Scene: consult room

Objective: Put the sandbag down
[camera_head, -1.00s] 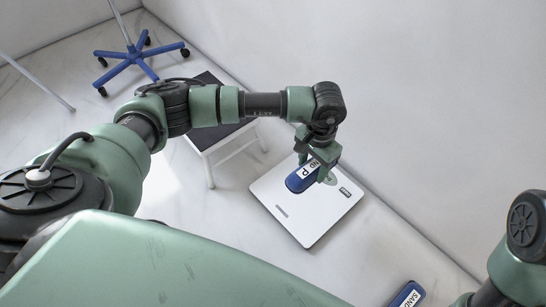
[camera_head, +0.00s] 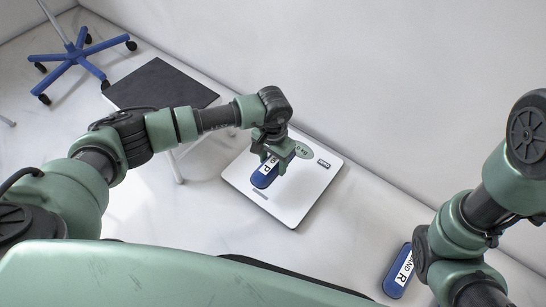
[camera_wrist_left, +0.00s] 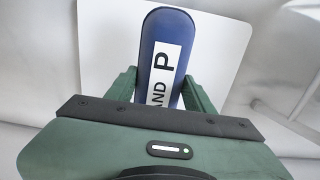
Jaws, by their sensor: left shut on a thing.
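A blue sandbag with a white label reading "P" (camera_head: 265,174) is held in my left gripper (camera_head: 273,162). In the left wrist view, the same sandbag (camera_wrist_left: 167,35) lies between the two green fingers of my left gripper (camera_wrist_left: 164,95), which are shut on it. It is over the white scale (camera_head: 315,200); I cannot tell whether it touches the plate. A second blue sandbag with a label showing "R" (camera_head: 397,272) lies on the floor at lower right, partly behind my right arm. My right gripper's fingertips are not in view.
A step stool with a black top (camera_head: 160,84) stands left of the scale, behind my left arm. A blue wheeled stand base (camera_head: 75,55) is at upper left. The white wall runs close behind the scale. The marble floor in front of the scale is clear.

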